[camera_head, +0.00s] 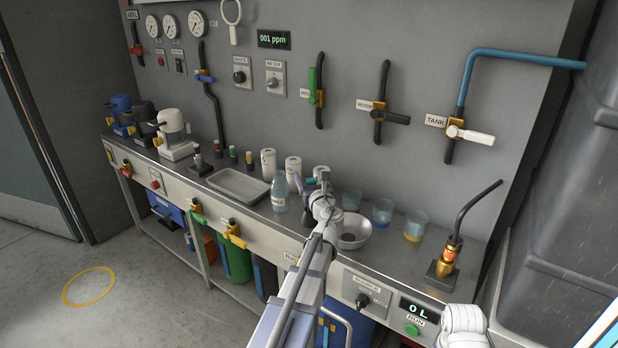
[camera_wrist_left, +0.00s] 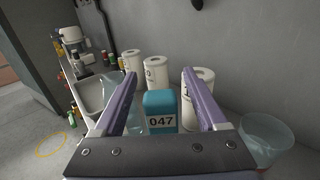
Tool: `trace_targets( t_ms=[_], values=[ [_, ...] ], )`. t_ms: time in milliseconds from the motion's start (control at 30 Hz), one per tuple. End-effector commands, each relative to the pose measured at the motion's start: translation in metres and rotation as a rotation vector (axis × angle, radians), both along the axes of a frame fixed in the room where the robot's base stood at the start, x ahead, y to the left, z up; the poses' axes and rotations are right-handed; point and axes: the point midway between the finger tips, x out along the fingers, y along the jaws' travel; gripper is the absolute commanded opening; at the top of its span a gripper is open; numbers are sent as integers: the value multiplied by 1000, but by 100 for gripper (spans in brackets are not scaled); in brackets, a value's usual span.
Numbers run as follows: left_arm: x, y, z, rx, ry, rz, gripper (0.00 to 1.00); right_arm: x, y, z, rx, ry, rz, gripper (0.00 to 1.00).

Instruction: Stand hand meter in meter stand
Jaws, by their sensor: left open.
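The hand meter (camera_wrist_left: 160,110), a small teal box with a label reading 047, shows in the left wrist view between the purple fingers of my left gripper (camera_wrist_left: 160,74). The fingers are apart with space on both sides of it. In the head view my left gripper (camera_head: 309,183) is over the back of the bench, and a bit of teal (camera_head: 311,181) shows beside it. The gripper and arm hide most of the meter there. I cannot make out the meter stand.
White canisters (camera_head: 268,164) and a clear bottle (camera_head: 279,193) stand left of the gripper. A metal bowl (camera_head: 355,231) and several beakers (camera_head: 382,211) stand to its right. A tray (camera_head: 238,186) lies farther left. The wall (camera_head: 330,110) carrying valves rises behind the bench.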

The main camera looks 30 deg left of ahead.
Motion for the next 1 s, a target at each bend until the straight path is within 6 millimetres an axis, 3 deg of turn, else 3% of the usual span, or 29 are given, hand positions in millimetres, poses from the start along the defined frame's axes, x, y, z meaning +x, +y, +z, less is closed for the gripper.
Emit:
trace_targets(
  t_ms=[367,800,1000],
  values=[
    [-6,-5,0,0,0,-1,74,0,0,0,0,0,0,50],
    [-51,-50,0,0,0,-2,74,0,0,0,0,0,0,50],
    [-56,-56,0,0,0,0,74,0,0,0,0,0,0,50]
  ],
)
